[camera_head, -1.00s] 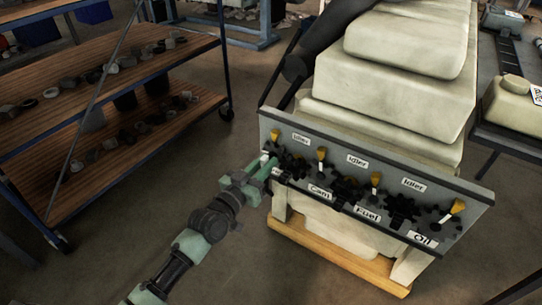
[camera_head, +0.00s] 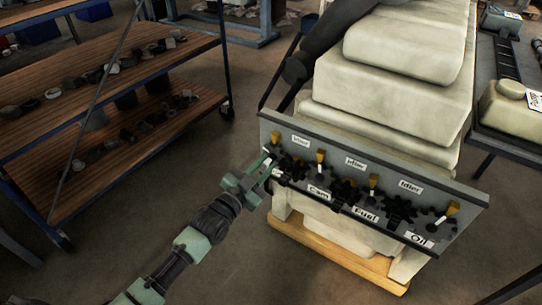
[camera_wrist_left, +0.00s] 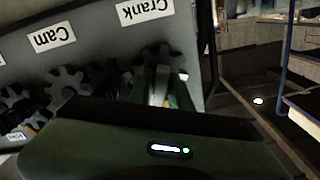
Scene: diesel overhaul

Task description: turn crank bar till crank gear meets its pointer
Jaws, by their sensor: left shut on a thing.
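The grey gear panel (camera_head: 375,175) stands on the front of the pale engine block. Its dark gears bear the labels Idler, Cam, Fuel and Oil. My left gripper (camera_head: 264,168) is at the panel's left end, shut on the crank bar. In the left wrist view, the pale bar (camera_wrist_left: 158,92) lies between the green fingers, in front of the dark crank gear (camera_wrist_left: 165,60) under the Crank label (camera_wrist_left: 145,10). A yellow pointer (camera_head: 277,135) stands at this end of the panel. The fingers and bar hide part of the gear, and its alignment cannot be told. My right gripper is not in view.
A cam gear (camera_wrist_left: 68,82) sits beside the crank gear. A wooden shelf cart (camera_head: 110,90) with small parts stands at the left. A bench with a pale block (camera_head: 505,108) is at the right. The floor between cart and engine is clear.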

